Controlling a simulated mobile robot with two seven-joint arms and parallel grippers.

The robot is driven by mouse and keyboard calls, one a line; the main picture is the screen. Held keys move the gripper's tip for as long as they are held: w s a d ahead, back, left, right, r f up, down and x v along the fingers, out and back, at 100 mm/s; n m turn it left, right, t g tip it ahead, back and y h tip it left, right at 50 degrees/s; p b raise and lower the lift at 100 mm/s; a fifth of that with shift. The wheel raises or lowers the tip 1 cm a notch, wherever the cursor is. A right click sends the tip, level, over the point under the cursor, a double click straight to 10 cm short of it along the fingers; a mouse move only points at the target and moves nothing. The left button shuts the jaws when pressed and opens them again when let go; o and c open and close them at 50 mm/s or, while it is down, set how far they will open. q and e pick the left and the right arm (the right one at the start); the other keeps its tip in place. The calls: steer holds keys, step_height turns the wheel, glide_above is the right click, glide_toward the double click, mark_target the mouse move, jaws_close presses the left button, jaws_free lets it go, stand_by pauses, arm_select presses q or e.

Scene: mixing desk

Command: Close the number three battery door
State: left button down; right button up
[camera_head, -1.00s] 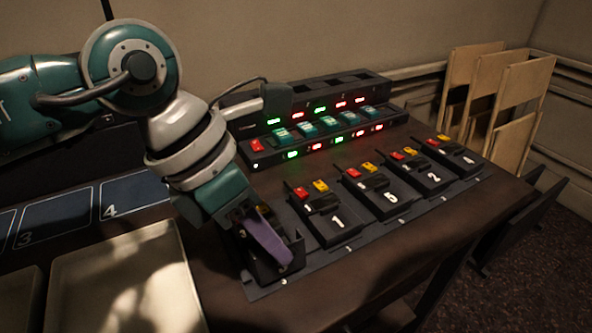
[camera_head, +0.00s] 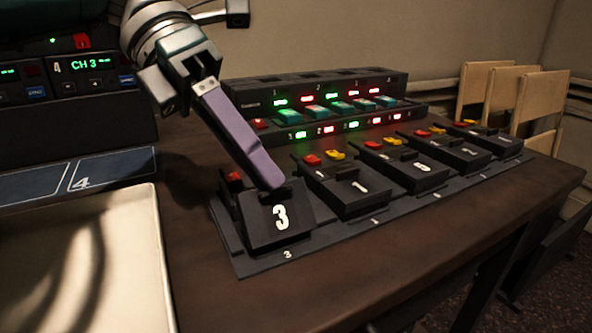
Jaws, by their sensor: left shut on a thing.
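The number three battery door (camera_head: 281,219) is a black panel with a white 3, at the near left end of the row of black battery units. It looks tilted, and its face is turned more toward me than the number one door (camera_head: 357,188). My left gripper (camera_head: 271,184) reaches down from the upper left with long purple fingers. It is shut, with its tips at the top edge of the number three door. The fingers hide part of the unit behind the door. My right gripper is not in view.
Other battery units, with red and yellow parts, continue to the right. A black console (camera_head: 315,88) with green and red lights stands behind them. A pale tray (camera_head: 95,265) lies at the left. Wooden folding chairs (camera_head: 485,88) stand at the far right.

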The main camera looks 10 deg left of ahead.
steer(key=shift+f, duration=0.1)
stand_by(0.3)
arm_select(q)
steer(key=c, duration=0.9)
jaws_free()
